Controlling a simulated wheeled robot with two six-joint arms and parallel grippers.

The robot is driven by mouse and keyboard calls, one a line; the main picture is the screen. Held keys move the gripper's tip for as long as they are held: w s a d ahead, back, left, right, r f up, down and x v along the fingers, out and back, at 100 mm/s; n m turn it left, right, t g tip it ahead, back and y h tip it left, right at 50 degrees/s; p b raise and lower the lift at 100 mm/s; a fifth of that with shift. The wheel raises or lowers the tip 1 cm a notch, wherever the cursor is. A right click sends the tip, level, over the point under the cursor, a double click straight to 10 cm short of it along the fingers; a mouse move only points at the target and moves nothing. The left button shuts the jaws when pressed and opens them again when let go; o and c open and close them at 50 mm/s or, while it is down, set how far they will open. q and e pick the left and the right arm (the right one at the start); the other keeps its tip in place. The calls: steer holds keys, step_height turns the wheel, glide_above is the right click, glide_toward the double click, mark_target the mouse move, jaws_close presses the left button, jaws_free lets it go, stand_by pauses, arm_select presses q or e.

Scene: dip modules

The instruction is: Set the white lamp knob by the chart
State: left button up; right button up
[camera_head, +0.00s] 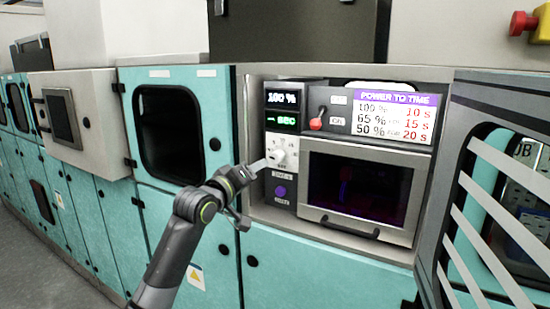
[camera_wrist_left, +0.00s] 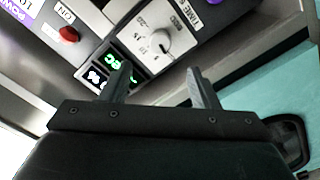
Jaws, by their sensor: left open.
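The white lamp knob (camera_head: 277,157) is on the panel left of the lamp window; its dial shows in the left wrist view (camera_wrist_left: 162,45) with printed marks, 15 and 20 among them. The chart (camera_head: 394,116) reads 100 % 10 s, 65 % 15 s, 50 % 20 s. The upper display (camera_head: 283,98) reads 100 %, and the green display (camera_head: 283,121) below shows a dash and SEC. My left gripper (camera_head: 259,165) is at the knob's left side; in the left wrist view its open, empty fingers (camera_wrist_left: 158,77) stand either side of the knob's line. Contact cannot be told.
A red switch (camera_head: 316,123) marked ON is right of the displays. A purple button (camera_head: 281,191) is under the knob. The dark window (camera_head: 358,185) has a handle below. A red emergency button (camera_head: 522,23) is top right.

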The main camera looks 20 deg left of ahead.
mark_target(275, 160)
arm_select(q)
steer(key=p+x, duration=0.2)
steer(key=x, duration=0.9)
steer(key=shift+w+d, duration=0.1)
steer(key=shift+w, duration=0.25)
steer(key=shift+c, duration=0.4)
steer(key=c, duration=0.9)
